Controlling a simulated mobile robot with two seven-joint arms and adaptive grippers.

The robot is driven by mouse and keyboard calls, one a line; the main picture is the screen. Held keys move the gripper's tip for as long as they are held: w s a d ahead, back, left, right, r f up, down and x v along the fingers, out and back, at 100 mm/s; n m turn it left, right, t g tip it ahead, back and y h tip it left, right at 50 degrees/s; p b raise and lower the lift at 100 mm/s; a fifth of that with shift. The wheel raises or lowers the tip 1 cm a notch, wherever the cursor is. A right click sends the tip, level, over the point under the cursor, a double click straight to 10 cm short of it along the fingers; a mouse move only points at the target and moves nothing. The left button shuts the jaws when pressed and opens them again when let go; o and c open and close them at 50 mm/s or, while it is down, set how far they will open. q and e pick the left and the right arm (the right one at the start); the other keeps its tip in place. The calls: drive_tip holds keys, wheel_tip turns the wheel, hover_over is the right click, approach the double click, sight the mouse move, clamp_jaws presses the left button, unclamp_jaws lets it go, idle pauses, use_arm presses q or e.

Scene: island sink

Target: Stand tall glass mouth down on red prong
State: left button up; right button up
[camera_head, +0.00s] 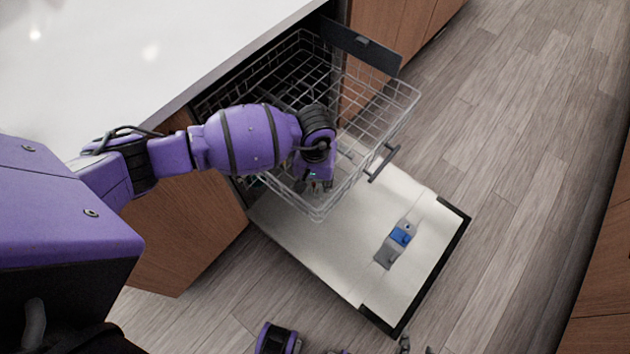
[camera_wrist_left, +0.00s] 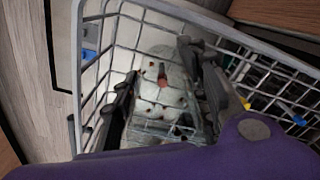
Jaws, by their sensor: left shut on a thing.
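My left gripper (camera_wrist_left: 160,95) is shut on the tall glass (camera_wrist_left: 172,105), a clear glass showing between its two dark fingers in the left wrist view. A small red prong (camera_wrist_left: 162,79) shows in line with the glass, seen through or beside it; I cannot tell whether they touch. In the head view my left gripper (camera_head: 315,182) is over the near part of the pulled-out dishwasher rack, and the glass is mostly hidden by my arm. Only small parts of my right gripper (camera_head: 404,345) show at the bottom edge, and its fingers cannot be read.
The wire rack (camera_head: 385,95) stands out above the open dishwasher door (camera_head: 340,255), which has a blue-lidded dispenser (camera_head: 400,236). Yellow (camera_wrist_left: 244,103) and blue (camera_wrist_left: 299,120) prong tips show to the right in the wrist view. The white counter (camera_head: 130,50) is clear.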

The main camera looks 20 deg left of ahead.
use_arm(q)
drive_tip(key=shift+f, duration=0.2)
use_arm(e)
drive_tip(key=shift+s+f, duration=0.4)
drive_tip(key=shift+s, duration=0.2)
use_arm(q)
drive_tip(key=o, duration=1)
drive_tip(key=shift+c, duration=0.2)
drive_tip(key=o, duration=0.3)
drive_tip(key=shift+o, duration=0.6)
use_arm(e)
drive_tip(key=shift+w+r, duration=0.1)
drive_tip(key=shift+w, duration=0.45)
use_arm(q)
wheel_tip(320, 180, up, 12)
drive_tip(key=shift+r, duration=0.1)
use_arm(e)
drive_tip(key=shift+s, duration=0.3)
